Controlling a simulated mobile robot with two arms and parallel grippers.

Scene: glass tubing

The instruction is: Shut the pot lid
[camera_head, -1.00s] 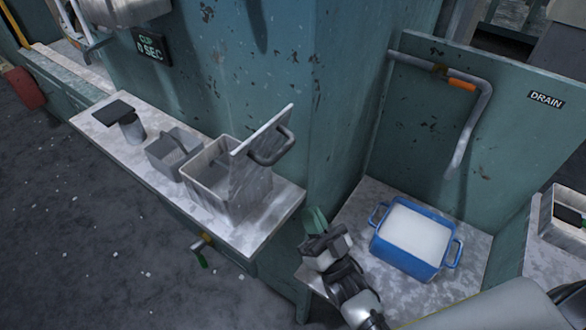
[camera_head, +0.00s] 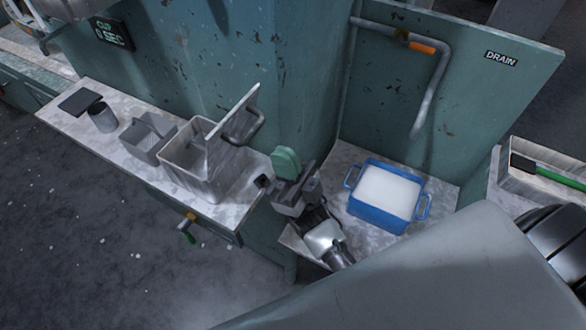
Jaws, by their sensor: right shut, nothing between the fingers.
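The pot is a grey, square-sided metal container (camera_head: 185,178) on the left bench. Its lid (camera_head: 229,124) stands raised and tilted along the right side of the opening, with a bar handle (camera_head: 256,130) on its outer face. The pot's opening is uncovered. My right gripper (camera_head: 285,164) is shut and empty, over the right end of the bench. It is to the right of the pot and lower in the picture than the lid handle, with a visible gap to both. My left gripper is not in view.
A blue two-handled pot (camera_head: 379,214) with white contents stands right of my right gripper, under a bent pipe (camera_head: 430,100). A smaller grey box (camera_head: 146,148) and a cylindrical cup (camera_head: 102,117) stand left of the pot. A tap (camera_head: 187,227) juts from the bench front.

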